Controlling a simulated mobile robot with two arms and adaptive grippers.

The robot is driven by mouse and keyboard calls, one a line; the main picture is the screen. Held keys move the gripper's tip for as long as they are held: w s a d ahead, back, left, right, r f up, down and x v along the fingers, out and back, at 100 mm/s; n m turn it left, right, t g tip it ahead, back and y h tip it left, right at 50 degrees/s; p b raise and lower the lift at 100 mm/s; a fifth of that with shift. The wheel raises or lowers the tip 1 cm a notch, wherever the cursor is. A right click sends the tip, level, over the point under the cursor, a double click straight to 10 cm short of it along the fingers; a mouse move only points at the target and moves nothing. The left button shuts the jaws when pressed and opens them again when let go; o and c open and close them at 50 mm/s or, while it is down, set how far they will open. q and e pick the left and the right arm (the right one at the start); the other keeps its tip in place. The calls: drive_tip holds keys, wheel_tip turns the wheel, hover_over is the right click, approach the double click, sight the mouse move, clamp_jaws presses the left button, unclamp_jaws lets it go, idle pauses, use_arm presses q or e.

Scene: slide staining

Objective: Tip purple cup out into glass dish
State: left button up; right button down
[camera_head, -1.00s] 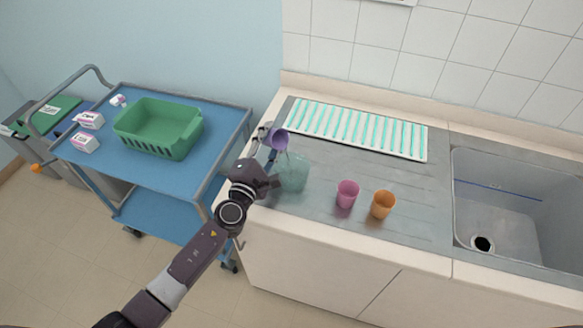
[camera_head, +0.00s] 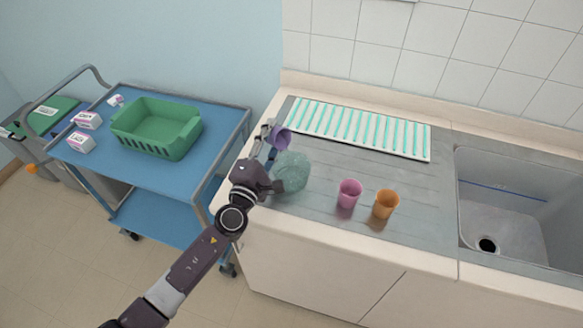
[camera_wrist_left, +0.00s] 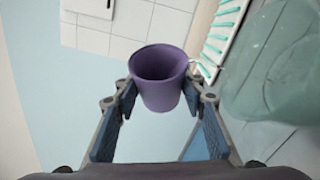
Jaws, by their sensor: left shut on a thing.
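The purple cup (camera_head: 281,138) is held by my left gripper (camera_head: 268,141), above the left end of the steel counter. In the left wrist view the purple cup (camera_wrist_left: 160,82) sits between the two fingers of my left gripper (camera_wrist_left: 158,92), its mouth facing the camera's upper side. In the head view the cup is tilted, with its mouth toward the right. The glass dish (camera_head: 292,172) is greenish and see-through, on the counter just below and right of the cup. It also shows in the left wrist view (camera_wrist_left: 275,75) at the right. My right gripper is out of view.
A pink cup (camera_head: 348,194) and an orange cup (camera_head: 385,204) stand on the counter right of the dish. A white rack with green strips (camera_head: 365,132) lies behind. The sink (camera_head: 500,215) is at the right. A blue trolley (camera_head: 205,187) with a green basket (camera_head: 158,132) stands left.

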use_arm(q)
drive_tip(key=shift+s+d+m+b, duration=0.4)
drive_tip(key=shift+m+b, duration=0.15)
drive_tip(key=shift+m, duration=0.05)
drive_tip(key=shift+w+a+r, duration=0.1)
drive_tip(key=shift+w+r, duration=0.05)
drive_tip(key=shift+r, duration=0.1)
drive_tip(key=shift+w+a+h, duration=0.1)
drive_tip(key=shift+w+h, duration=0.1)
drive_tip(key=shift+h, duration=0.1)
drive_tip(key=shift+m, duration=0.3)
